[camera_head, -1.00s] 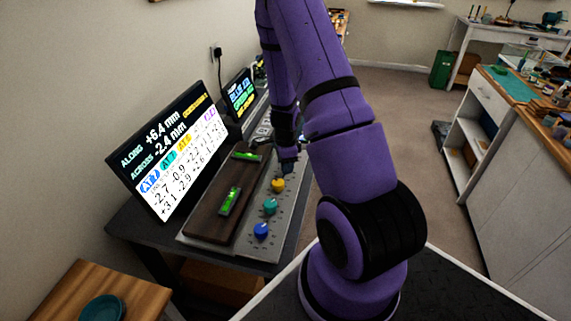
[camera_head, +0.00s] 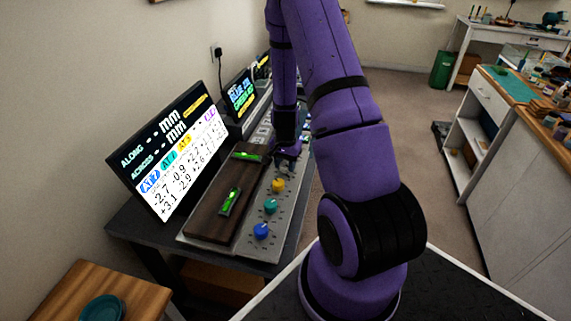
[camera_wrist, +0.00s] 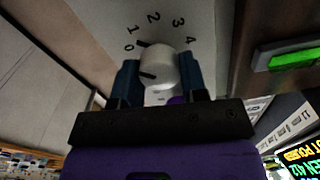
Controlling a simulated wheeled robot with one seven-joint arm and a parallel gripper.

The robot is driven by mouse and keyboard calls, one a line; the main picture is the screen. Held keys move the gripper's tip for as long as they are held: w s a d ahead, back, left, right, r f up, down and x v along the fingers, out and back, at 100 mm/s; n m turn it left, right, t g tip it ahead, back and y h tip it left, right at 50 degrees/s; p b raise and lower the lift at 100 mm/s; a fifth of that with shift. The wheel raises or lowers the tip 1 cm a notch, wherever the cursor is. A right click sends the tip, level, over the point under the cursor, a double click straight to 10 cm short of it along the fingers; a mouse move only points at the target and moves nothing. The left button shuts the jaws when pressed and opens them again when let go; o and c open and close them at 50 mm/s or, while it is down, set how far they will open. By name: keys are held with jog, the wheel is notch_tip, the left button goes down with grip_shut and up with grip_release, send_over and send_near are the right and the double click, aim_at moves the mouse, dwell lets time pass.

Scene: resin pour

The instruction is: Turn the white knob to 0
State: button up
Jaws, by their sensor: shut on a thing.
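The white knob (camera_wrist: 157,68) is in the wrist view, on a grey panel with the printed numbers 0, 1, 2, 3 and 4 around its far side. A dark mark shows on the knob's left side; I cannot tell exactly which number it points to. My gripper (camera_wrist: 160,82) has one blue finger on each side of the knob and is shut on it. In the head view my gripper (camera_head: 287,153) is at the far part of the panel (camera_head: 285,217), and the white knob is hidden there.
Yellow (camera_head: 278,185), teal (camera_head: 271,206) and blue (camera_head: 261,231) knobs stand in a row nearer on the panel. A dark wooden board (camera_head: 212,218) with green levels (camera_head: 230,201) lies left of them. A display screen (camera_head: 172,150) stands behind.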

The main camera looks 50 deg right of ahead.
aim_at(285, 164)
jog(key=shift+n, duration=2.2)
jog(key=o, duration=0.9)
notch_tip(285, 164, up, 11)
jog(key=shift+f, duration=0.1)
